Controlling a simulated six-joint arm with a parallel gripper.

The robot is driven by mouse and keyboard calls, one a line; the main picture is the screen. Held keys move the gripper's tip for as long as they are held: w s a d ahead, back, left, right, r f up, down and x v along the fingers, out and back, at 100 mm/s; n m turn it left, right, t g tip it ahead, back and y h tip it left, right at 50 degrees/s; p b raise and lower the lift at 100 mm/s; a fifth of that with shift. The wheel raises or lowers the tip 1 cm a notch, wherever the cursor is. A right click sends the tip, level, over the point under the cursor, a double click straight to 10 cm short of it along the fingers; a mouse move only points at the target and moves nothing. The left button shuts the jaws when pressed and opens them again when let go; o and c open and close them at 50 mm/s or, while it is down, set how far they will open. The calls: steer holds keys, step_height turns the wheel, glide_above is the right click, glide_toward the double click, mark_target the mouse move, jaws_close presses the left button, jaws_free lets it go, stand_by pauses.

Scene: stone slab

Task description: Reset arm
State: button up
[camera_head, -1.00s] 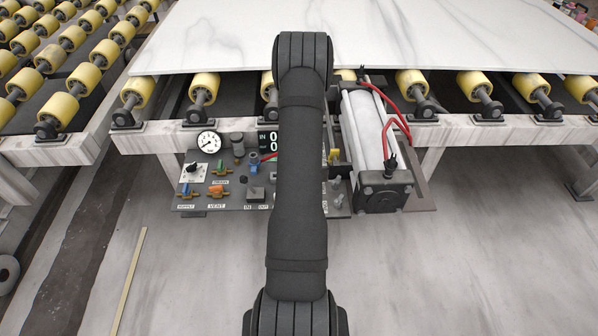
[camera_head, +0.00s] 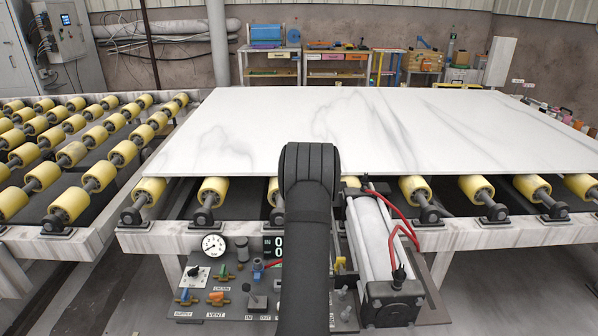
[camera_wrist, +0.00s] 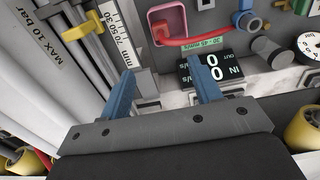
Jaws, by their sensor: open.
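My gripper (camera_wrist: 163,88) shows in the wrist view with its two blue fingers apart and nothing between them. The fingers point toward the control panel (camera_wrist: 240,25), over a scale marked in mm and near a digital display (camera_wrist: 208,68) reading 0 and 0. In the head view my dark arm stands upright in front of the panel and hides part of it and the gripper. The control panel (camera_head: 232,306) carries a round gauge (camera_head: 214,245), coloured valves and a switch. A grey cylinder (camera_head: 375,240) with red hoses is mounted to its right.
A white stone slab (camera_head: 270,125) lies on yellow rollers (camera_head: 213,190) behind the panel. Another roller table (camera_head: 70,205) stands at the left. Shelves with tools and bins (camera_head: 337,65) line the back wall. A red hose (camera_wrist: 195,41) runs close beyond the fingers.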

step_height(320, 180, down, 16)
steer(key=shift+r, duration=1.15)
